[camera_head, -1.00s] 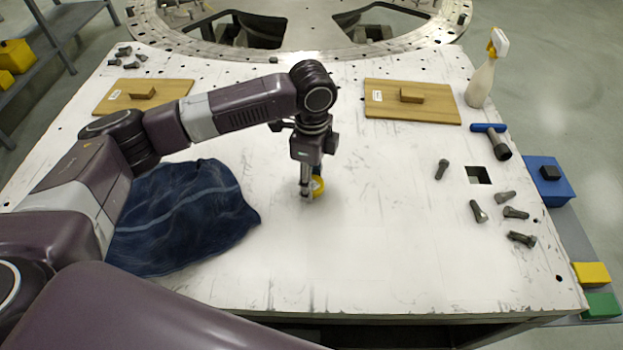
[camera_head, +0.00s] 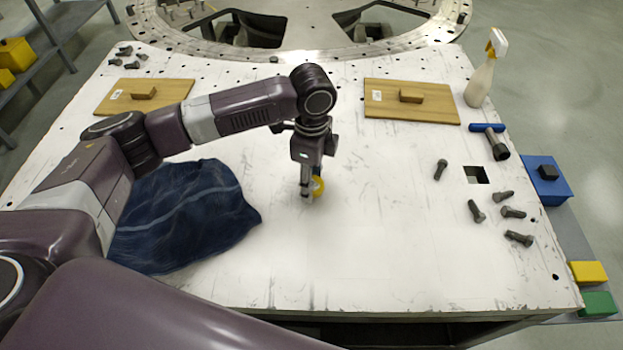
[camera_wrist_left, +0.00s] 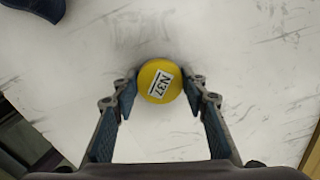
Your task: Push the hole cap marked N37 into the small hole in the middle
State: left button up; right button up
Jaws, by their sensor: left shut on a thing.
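The yellow hole cap marked N37 (camera_wrist_left: 160,81) is round, with a white label on top. In the left wrist view it sits between the two fingertips of my left gripper (camera_wrist_left: 160,90), which is shut on it. In the head view the cap (camera_head: 319,186) shows as a yellow disc edge beside the fingers of my left gripper (camera_head: 308,192), close to the white plate (camera_head: 370,240) near its middle. I cannot tell whether the cap touches the plate. The small middle hole does not show. My right gripper is not in view.
A dark blue cloth (camera_head: 185,215) lies to the left. Two wooden boards with handles (camera_head: 150,94) (camera_head: 385,105) lie at the back. A spray bottle (camera_head: 482,80), a blue-handled tool (camera_head: 497,145), a square hole (camera_head: 477,175) and several bolts (camera_head: 512,212) are on the right. The front middle is clear.

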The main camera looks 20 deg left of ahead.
pick_arm(q)
jog(key=shift+f, duration=0.45)
dwell(0.7)
jog(key=o, duration=1.2)
notch_tip(320, 180, up, 12)
jog(key=shift+r, duration=0.1)
